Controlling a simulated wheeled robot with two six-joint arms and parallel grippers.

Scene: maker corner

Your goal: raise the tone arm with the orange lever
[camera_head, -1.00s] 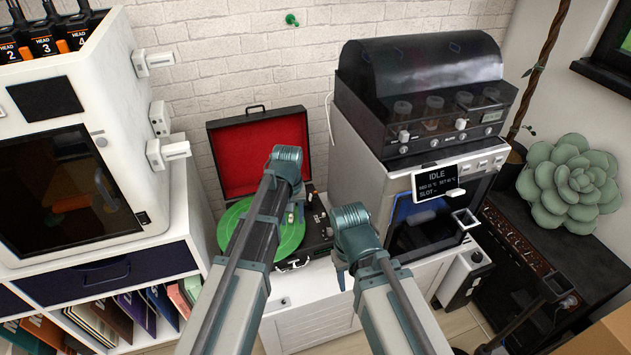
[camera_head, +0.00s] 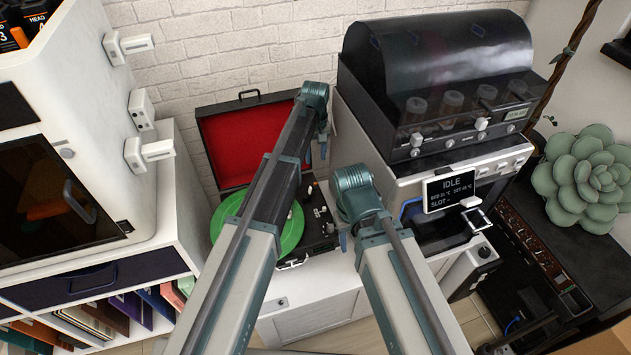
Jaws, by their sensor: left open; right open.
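The record player (camera_head: 318,236) is a black case with a raised red-lined lid (camera_head: 238,146) and a green record (camera_head: 226,210) on it. It stands on a white cabinet. My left arm crosses in front of the record and hides its middle. My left gripper (camera_head: 321,150) is open over the back right part of the player, in front of the lid's right edge. My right gripper (camera_head: 344,238) is open, lower, at the player's right edge. Small controls (camera_head: 314,198) show on the player's right side. I cannot make out the tone arm or the orange lever.
A white machine with a dark hood (camera_head: 425,60) and an IDLE display (camera_head: 451,189) stands close on the right. A white printer-like cabinet (camera_head: 95,130) stands on the left. A succulent (camera_head: 585,180) is at far right. A brick wall is behind.

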